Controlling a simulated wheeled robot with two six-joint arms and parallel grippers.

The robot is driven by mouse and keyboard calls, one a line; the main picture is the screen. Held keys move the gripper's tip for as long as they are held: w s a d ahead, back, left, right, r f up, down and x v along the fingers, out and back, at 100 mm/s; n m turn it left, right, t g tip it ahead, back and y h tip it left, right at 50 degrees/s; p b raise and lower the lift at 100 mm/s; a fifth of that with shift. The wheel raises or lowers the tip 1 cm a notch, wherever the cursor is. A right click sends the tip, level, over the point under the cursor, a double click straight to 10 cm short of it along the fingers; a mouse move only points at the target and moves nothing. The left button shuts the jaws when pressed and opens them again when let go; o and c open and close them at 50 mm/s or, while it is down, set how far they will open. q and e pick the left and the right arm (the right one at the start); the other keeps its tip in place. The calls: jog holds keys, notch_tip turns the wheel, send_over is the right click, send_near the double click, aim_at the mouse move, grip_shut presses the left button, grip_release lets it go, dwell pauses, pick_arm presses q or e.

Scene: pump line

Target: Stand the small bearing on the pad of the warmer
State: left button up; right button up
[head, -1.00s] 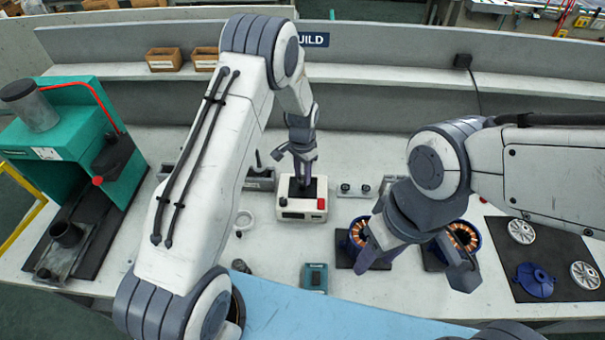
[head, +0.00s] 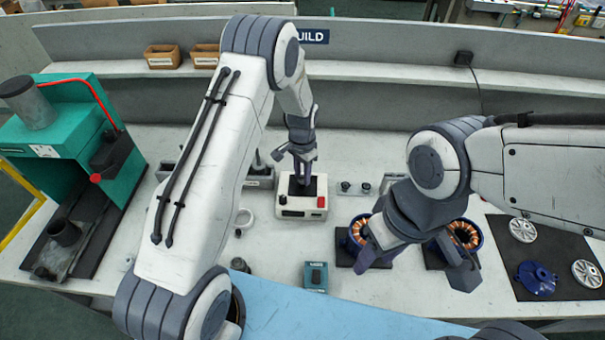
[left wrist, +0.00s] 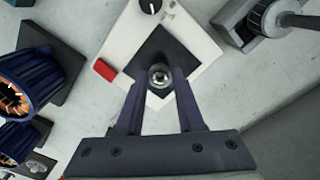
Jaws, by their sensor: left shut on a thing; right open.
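The warmer (head: 288,209) is a small white box with a red button and a dark square pad, in the middle of the table. It also shows in the left wrist view (left wrist: 196,42), with its black pad (left wrist: 152,52). My left gripper (head: 304,180) is over the pad, pointing down. In the left wrist view its fingers are shut on the small bearing (left wrist: 160,75), a small shiny metal ring, which overlaps the pad. I cannot tell whether the bearing touches the pad. My right gripper (head: 415,262) is open and empty, above the blue motor housings.
Two blue housings with copper windings (head: 465,236) stand right of the warmer. A dark mat (head: 553,252) holds metal discs and a blue cover. A green press (head: 65,130) stands at the left. A teal device (head: 316,277) lies in front.

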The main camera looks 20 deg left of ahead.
pick_arm(q)
jog(key=shift+f, duration=0.25)
dwell(0.6)
jog(key=o, duration=1.1)
jog(key=shift+c, duration=0.2)
jog(key=shift+o, duration=0.3)
jog(key=shift+o, duration=0.9)
jog(key=shift+r, duration=0.15)
jog(key=shift+r+p, duration=1.9)
jog(key=shift+r, duration=1)
